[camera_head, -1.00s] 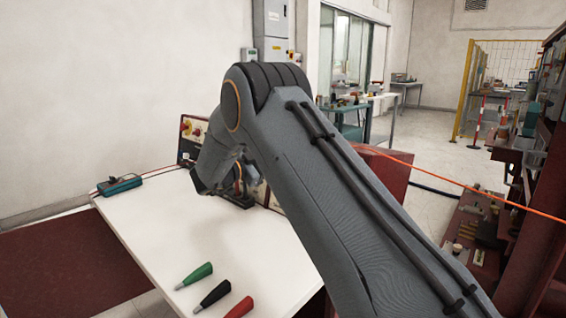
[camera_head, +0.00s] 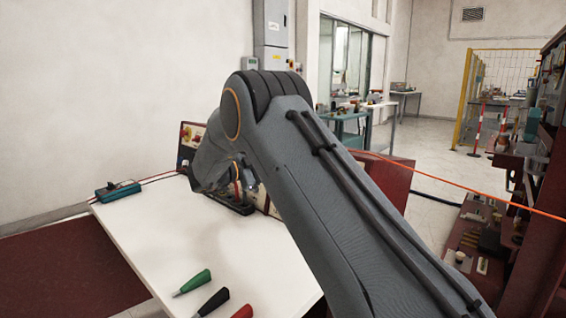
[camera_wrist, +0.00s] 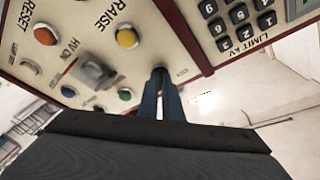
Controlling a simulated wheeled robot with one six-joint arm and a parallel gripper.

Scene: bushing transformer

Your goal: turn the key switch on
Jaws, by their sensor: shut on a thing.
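The control panel (camera_wrist: 150,15) fills the top of the wrist view, tilted, with labels RESET, RAISE and HV ON. My gripper (camera_wrist: 161,78) reaches up to its lower edge. The two dark blue fingers are close together, with their tips at the panel face. They are shut on a small dark part there, which I take to be the key switch (camera_wrist: 160,70); the fingers hide most of it, so its angle cannot be read. In the head view the panel (camera_head: 187,142) stands at the back of the white table, and my arm hides the gripper.
A grey knob (camera_wrist: 95,72), a RAISE button (camera_wrist: 127,37) and a green button (camera_wrist: 125,94) are close to the fingers. A keypad (camera_wrist: 238,14) sits at the right. Green (camera_head: 193,282) and black (camera_head: 213,301) probes and a teal meter (camera_head: 118,190) lie on the table (camera_head: 150,235).

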